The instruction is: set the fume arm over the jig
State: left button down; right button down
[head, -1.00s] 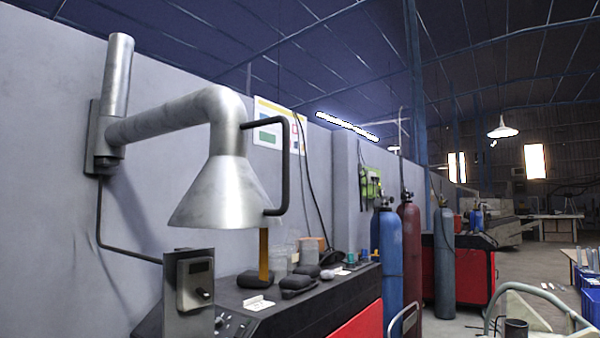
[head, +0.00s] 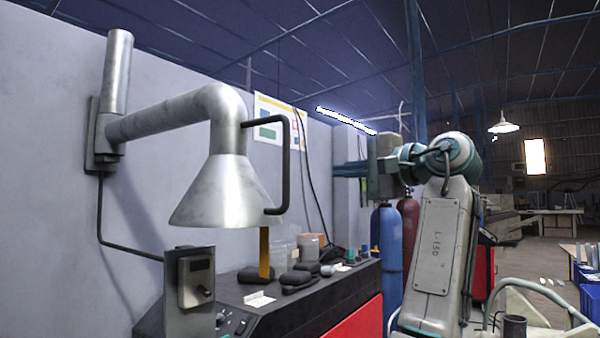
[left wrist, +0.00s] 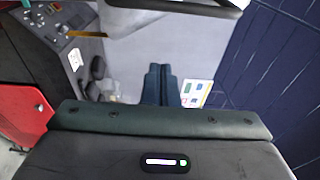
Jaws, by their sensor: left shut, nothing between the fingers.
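The fume arm is a grey metal duct on the wall with a cone hood (head: 225,195) and a black bar handle (head: 286,165) on the hood's right side. The hood hangs above the dark bench. An amber upright strip (head: 264,252) stands under the hood's right rim; I cannot tell whether it belongs to the jig. My left gripper (head: 337,170) points left, shut and empty, to the right of the handle and apart from it. Its dark fingers (left wrist: 160,70) lie together in the left wrist view. My right gripper is out of view.
A control box (head: 190,285) stands at the bench's front left. Black lumps (head: 298,279), a white card (head: 259,299) and clear jars (head: 308,246) lie on the bench (head: 335,294). A blue gas cylinder (head: 386,250) stands behind my arm. Open air lies between gripper and handle.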

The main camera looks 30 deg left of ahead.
pick_arm(q)
jog(key=shift+w, duration=0.1)
jog(key=s+a+p, duration=0.2)
jog(key=a+p, duration=0.2)
jog(key=a, duration=0.5)
jog(key=shift+a, duration=0.15)
jog(key=shift+a+f, duration=0.1)
dwell(0.5)
